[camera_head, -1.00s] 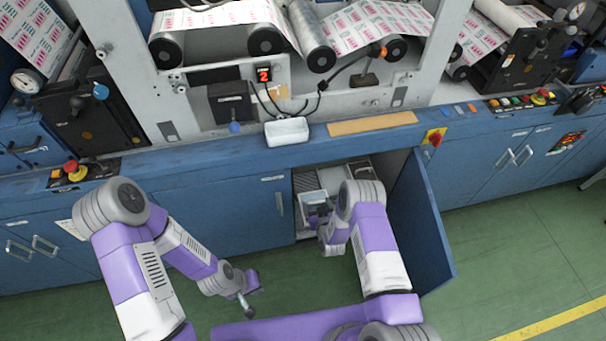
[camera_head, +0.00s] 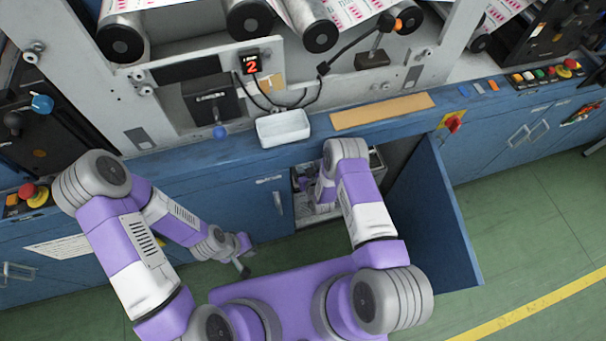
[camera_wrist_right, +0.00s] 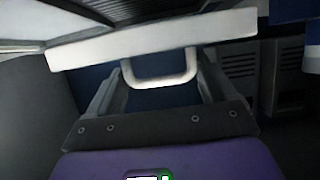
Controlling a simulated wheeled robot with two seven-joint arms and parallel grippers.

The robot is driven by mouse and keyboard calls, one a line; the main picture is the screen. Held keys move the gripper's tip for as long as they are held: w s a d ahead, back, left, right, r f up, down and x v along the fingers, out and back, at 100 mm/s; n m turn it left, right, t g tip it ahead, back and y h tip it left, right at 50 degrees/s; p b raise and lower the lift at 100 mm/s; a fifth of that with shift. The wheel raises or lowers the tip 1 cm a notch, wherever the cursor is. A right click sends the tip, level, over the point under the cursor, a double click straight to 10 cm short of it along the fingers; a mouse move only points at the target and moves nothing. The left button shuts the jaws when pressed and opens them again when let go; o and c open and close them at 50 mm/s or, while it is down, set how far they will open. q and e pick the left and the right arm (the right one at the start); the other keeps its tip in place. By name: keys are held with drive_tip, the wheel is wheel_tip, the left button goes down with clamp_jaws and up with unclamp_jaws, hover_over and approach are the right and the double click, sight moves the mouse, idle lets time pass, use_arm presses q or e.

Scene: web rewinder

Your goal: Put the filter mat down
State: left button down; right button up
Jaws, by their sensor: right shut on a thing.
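The filter mat shows in the right wrist view as a dark ribbed panel in a white frame (camera_wrist_right: 150,38) with a white loop handle (camera_wrist_right: 160,82). My right gripper (camera_wrist_right: 162,88) is shut on the handle, one finger on each side. In the head view my right arm reaches into the open cabinet (camera_head: 375,160); it hides most of the mat, and the fingertips cannot be made out there. My left gripper (camera_head: 243,262) hangs low in front of the closed blue cabinet doors, away from the mat; its finger opening is too small to judge.
The open blue door (camera_head: 448,225) stands to the right of my right arm. The blue ledge above carries a white tray (camera_head: 283,128) and a tan board (camera_head: 382,111). Dark vented boxes (camera_wrist_right: 238,75) stand inside the cabinet. Green floor (camera_head: 530,215) is clear at right.

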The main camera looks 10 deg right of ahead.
wheel_tip(320, 180, down, 4)
drive_tip(key=b, duration=0.2)
drive_tip(key=shift+f+b, duration=0.1)
drive_tip(key=shift+b, duration=0.3)
drive_tip(key=o, duration=0.9)
